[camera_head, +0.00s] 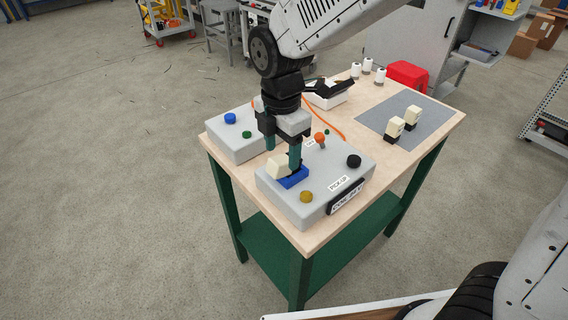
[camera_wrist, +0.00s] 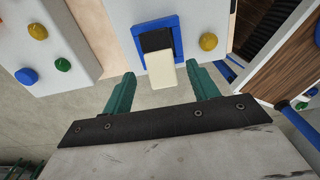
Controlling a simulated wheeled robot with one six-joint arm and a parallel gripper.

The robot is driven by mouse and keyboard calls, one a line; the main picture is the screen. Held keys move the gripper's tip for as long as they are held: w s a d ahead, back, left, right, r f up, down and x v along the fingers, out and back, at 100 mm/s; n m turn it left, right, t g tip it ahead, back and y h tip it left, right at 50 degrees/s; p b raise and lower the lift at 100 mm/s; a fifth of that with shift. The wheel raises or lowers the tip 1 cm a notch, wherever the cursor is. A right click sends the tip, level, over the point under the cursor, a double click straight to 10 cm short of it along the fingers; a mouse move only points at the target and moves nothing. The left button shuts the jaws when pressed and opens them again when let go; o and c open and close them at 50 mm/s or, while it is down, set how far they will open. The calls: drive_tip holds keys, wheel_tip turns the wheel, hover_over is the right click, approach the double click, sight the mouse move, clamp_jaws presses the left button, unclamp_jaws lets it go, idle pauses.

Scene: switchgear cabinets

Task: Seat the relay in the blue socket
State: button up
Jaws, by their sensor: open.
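The blue socket (camera_head: 293,180) is on top of the front grey box on the table; in the wrist view it is a blue frame (camera_wrist: 137,40). A relay with a cream body (camera_head: 277,168) and black base is at this socket. In the wrist view its black base (camera_wrist: 157,39) lies inside the blue frame and its cream body (camera_wrist: 161,72) points toward me. I cannot tell whether it is fully down or a little tilted. My gripper (camera_head: 283,158) is open, with green fingers on either side of the cream body and gaps visible in the wrist view (camera_wrist: 161,80).
The front box also bears a yellow button (camera_head: 306,196), a black knob (camera_head: 354,161) and an orange knob (camera_head: 319,137). A second grey box (camera_head: 236,144) stands behind left. Two more cream relays (camera_head: 395,127) stand on a grey mat (camera_head: 372,117). A red bin (camera_head: 407,75) is beyond.

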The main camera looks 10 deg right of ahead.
sight(281, 159)
wheel_tip(281, 159, down, 3)
drive_tip(key=shift+s+f, duration=0.1)
drive_tip(key=c, duration=1.2)
